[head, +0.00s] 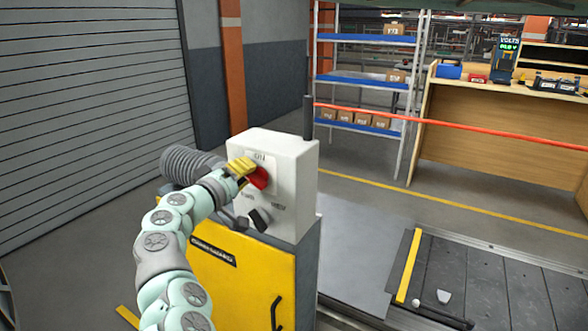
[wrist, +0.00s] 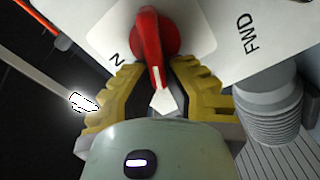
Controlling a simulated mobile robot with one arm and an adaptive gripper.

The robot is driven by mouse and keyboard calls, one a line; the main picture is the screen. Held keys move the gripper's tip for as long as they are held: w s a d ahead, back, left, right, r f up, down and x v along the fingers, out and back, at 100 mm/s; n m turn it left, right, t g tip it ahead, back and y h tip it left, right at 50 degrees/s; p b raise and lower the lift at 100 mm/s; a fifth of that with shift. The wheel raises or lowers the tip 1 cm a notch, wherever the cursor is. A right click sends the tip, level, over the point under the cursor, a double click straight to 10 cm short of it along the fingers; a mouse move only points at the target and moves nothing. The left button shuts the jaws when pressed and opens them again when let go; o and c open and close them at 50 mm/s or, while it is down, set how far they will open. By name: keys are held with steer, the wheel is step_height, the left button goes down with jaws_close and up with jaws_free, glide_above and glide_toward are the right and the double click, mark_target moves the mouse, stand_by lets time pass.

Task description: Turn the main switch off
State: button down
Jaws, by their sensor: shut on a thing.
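The main switch is a red rotary handle (head: 260,178) on the front of the white control box (head: 302,185), below the letters ON. In the wrist view the red handle (wrist: 152,35) has a pale pointer tip that lies between my fingers. My gripper (head: 243,168) has yellow fingers and is shut on this handle. In the wrist view my gripper (wrist: 157,82) has one finger on each side of the handle. The letter N shows left of the handle there. An OFF label is not visible.
A black selector knob (head: 260,217) sits lower on the same box, close under my gripper. The box stands on a yellow cabinet (head: 230,275). The slat conveyor (head: 480,285) lies to the right.

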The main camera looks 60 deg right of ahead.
steer(key=n, duration=0.2)
steer(key=f+n, duration=0.1)
steer(key=n, duration=0.1)
steer(key=shift+w+a+p, duration=0.1)
steer(key=shift+w+p, duration=0.1)
steer(key=shift+p, duration=0.15)
steer(key=shift+f+n, duration=0.2)
steer(key=shift+n, duration=0.5)
steer(key=shift+f, duration=0.1)
steer(key=c, duration=1)
jaws_free()
steer(key=s+a, duration=0.1)
steer(key=a, duration=1)
steer(key=shift+a, duration=0.4)
steer(key=shift+w, duration=0.1)
